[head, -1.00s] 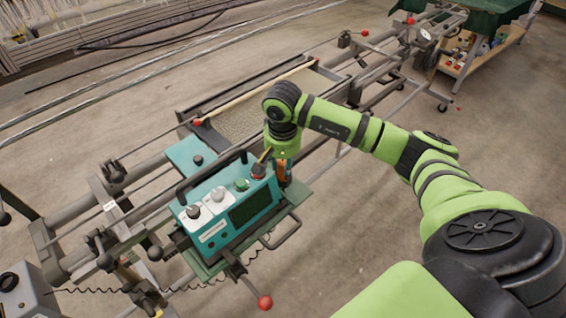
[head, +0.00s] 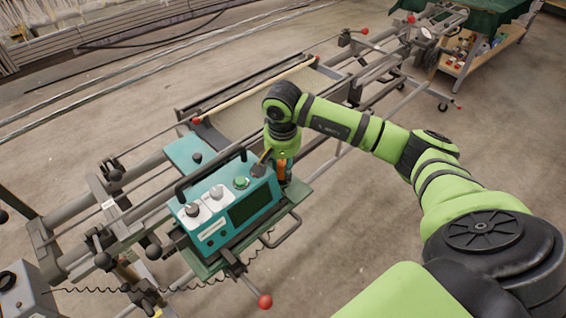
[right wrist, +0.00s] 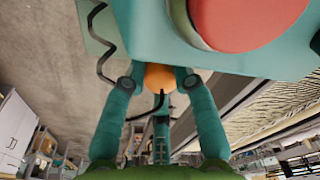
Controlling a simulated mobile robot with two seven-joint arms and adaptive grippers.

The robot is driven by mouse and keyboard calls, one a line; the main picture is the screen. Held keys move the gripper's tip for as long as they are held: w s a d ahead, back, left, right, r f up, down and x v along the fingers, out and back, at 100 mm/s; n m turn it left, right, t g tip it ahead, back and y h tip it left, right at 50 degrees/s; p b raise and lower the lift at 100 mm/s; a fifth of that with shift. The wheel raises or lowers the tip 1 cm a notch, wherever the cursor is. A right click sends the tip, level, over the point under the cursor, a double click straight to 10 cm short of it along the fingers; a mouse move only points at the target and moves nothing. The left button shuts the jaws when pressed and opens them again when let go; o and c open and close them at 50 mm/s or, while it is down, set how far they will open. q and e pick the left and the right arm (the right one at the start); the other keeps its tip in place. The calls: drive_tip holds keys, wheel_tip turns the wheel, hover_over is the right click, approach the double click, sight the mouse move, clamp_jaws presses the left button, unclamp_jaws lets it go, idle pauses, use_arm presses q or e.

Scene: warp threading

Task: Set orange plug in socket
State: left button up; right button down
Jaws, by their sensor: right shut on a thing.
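The orange plug (right wrist: 160,77) is between my right gripper's fingertips (right wrist: 158,82), close against the side of the teal control box (right wrist: 135,30). A black cable hangs from the plug. In the head view my right gripper (head: 281,172) points down at the right end of the control box (head: 213,238), and only a little orange shows there. The gripper is shut on the plug. The socket is hidden behind the plug and fingers, so I cannot tell whether the plug is seated in it. My left gripper is not in view.
A large red button (right wrist: 245,20) is close above the fingers in the wrist view. The box has a green button (head: 241,182), pale knobs (head: 217,192) and a black handle. A red-ended lever (head: 265,301) juts out in front. Open floor lies right of the frame.

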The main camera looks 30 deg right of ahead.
drive_tip(key=c, duration=0.9)
unclamp_jaws()
drive_tip(key=shift+r, duration=0.1)
